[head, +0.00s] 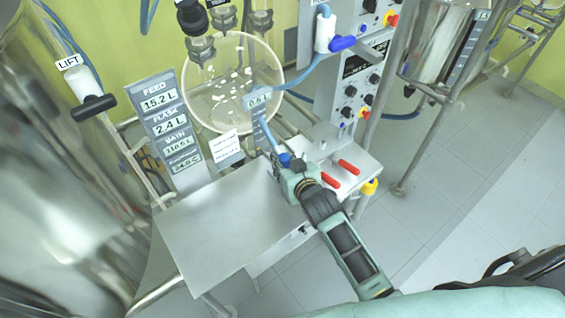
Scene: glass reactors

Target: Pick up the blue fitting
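A small blue fitting (285,160) is at the end of a light blue hose, above the steel table near its back edge. My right gripper (289,170) reaches in from the lower right, with its tip at this fitting. The fingers are small and partly hidden, so I cannot tell whether they are closed on it or only beside it. A second, larger blue part (343,43) is on the white valve body higher up, away from the gripper. My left gripper is not in view.
The steel table (225,230) has a bare left half; two red handles (340,173) lie on its right side. A round glass vessel (232,85) stands behind, display panel (170,130) left of it. Large steel vessels flank the left; open floor lies right.

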